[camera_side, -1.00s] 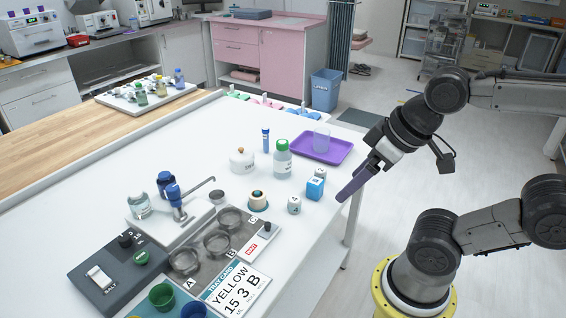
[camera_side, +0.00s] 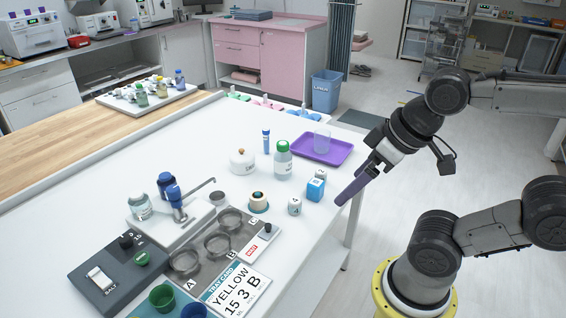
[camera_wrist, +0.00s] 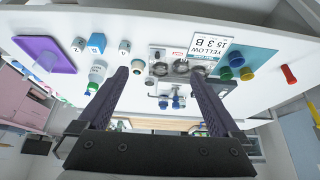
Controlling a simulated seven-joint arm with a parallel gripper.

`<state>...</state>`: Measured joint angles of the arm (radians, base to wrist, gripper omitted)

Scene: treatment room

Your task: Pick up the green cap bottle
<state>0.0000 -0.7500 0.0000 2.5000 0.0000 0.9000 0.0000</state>
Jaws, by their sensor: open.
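The green cap bottle (camera_side: 283,163) is clear with a white label and stands upright on the white table, beside the purple tray. In the wrist view the bottle (camera_wrist: 97,74) shows just left of the left finger, its green cap toward the lower left. My gripper (camera_side: 337,203) hangs at the table's right edge in the side view, apart from the bottle and to its right. In the wrist view my gripper (camera_wrist: 158,76) has its two fingers wide apart with nothing held between them.
A purple tray (camera_side: 340,152) holds a clear cup. A dispenser, round dishes and a tray card (camera_side: 237,290) fill the table's front. Bare table lies left of the jar.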

